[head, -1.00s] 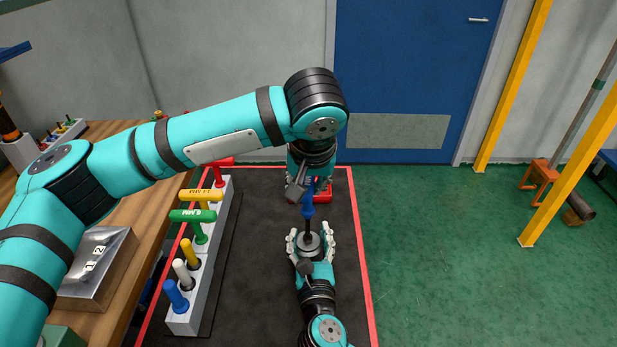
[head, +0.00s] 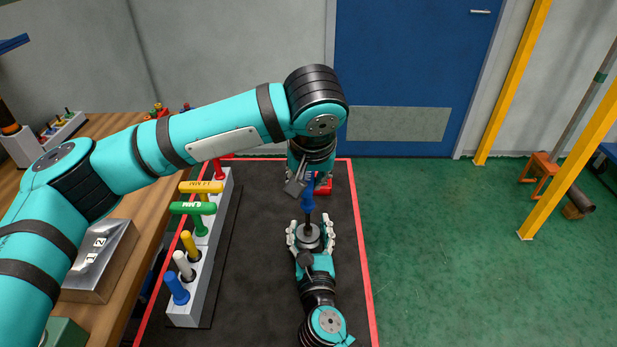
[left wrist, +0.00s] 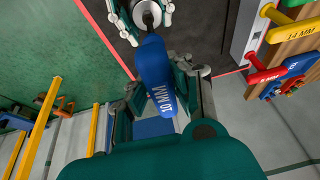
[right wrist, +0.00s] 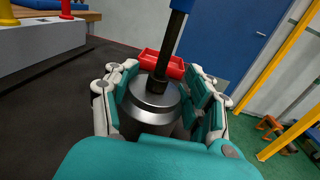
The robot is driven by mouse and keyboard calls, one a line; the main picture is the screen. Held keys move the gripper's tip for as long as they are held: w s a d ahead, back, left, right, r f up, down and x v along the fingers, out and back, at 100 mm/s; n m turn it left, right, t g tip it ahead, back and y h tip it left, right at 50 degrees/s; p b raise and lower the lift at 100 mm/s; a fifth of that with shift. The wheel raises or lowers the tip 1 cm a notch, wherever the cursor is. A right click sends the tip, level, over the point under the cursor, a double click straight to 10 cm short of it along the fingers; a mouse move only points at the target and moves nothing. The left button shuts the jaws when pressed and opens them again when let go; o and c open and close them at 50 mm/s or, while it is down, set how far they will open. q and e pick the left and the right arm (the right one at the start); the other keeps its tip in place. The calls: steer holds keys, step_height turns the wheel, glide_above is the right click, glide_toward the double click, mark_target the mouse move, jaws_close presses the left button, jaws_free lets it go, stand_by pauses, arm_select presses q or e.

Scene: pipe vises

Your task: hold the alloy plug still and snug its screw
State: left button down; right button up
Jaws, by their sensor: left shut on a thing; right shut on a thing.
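The alloy plug (head: 308,239) is a grey metal cylinder, seen close up in the right wrist view (right wrist: 153,104). My right gripper (head: 310,232) is shut around its sides; its fingers flank the plug in the right wrist view (right wrist: 163,88). A blue hex driver (head: 308,198) marked 10 MM has its dark shaft running down to the plug's top. My left gripper (left wrist: 163,88) is shut on the driver's blue handle (left wrist: 155,62), above the plug. The screw itself is hidden at the shaft's lower end, so how deep the tip sits cannot be told.
A grey rack (head: 187,312) with several coloured T-handle drivers stands left of the plug. A red tray (right wrist: 150,62) is just beyond it. A wooden bench (head: 118,278) with a metal box (head: 98,262) is at left. Green floor (head: 440,260) is free at right.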

arm_select(q)
steer(key=shift+a+f, duration=0.1)
steer(key=shift+f, duration=0.5)
stand_by(1.2)
steer(key=shift+f+m, duration=0.1)
steer(key=shift+m, duration=0.6)
steer(key=m+h, duration=0.1)
steer(key=m, duration=0.1)
steer(key=m+h, duration=0.1)
steer(key=m, duration=0.1)
steer(key=shift+s+m+g, duration=0.1)
steer(key=shift+m+g, duration=0.2)
steer(key=shift+m, duration=0.1)
steer(key=m+h, duration=0.1)
steer(key=m, duration=0.1)
steer(key=m+g, duration=0.1)
steer(key=m, duration=0.2)
steer(key=shift+m+h, duration=0.3)
steer(key=shift+h, duration=0.1)
steer(key=shift+g, duration=0.3)
steer(key=m+g, duration=0.1)
steer(key=m, duration=0.2)
steer(key=m+g, duration=0.1)
steer(key=m, duration=0.2)
steer(key=shift+h, duration=0.4)
